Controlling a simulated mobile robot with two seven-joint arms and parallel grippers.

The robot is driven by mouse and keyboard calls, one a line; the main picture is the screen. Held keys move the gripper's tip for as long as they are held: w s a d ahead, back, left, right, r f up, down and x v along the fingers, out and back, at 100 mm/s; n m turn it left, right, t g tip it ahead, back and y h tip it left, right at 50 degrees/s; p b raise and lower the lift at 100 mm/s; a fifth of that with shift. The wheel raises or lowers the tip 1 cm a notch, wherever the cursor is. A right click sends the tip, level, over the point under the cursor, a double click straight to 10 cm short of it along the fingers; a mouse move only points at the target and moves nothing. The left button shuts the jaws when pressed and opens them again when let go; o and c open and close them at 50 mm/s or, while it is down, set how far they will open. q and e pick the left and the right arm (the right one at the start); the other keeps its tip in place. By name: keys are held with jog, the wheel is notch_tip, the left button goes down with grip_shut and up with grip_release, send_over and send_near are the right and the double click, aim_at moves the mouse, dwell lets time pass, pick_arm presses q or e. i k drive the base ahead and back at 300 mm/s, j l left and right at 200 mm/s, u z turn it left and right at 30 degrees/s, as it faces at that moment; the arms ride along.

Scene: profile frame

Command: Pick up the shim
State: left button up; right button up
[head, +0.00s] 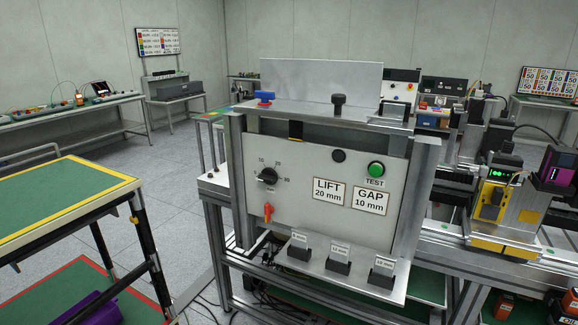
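Three small dark blocks, which may be the shims or their holders, stand in a row on the metal ledge (318,267) at the front of the test frame. The left block (299,252), the middle block (335,268) and the right block (380,279) each have a small white label at the top. The label print is too small to read surely. Above them the grey panel (225,165) carries signs reading "LIFT 20 mm" (329,191) and "GAP 10 mm" (370,201). Neither of my grippers is in view.
The panel also has a black dial (267,176), a red lever (268,213) and a green TEST button (376,169). A yellow-edged green cart (60,205) stands at the left, with a purple object (88,307) low down. Yellow equipment (493,200) stands right. Open floor (180,205) lies between cart and frame.

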aim_at(384, 269)
jog(key=i+z, duration=0.1)
jog(key=i, duration=1.1)
jog(key=z, duration=1.55)
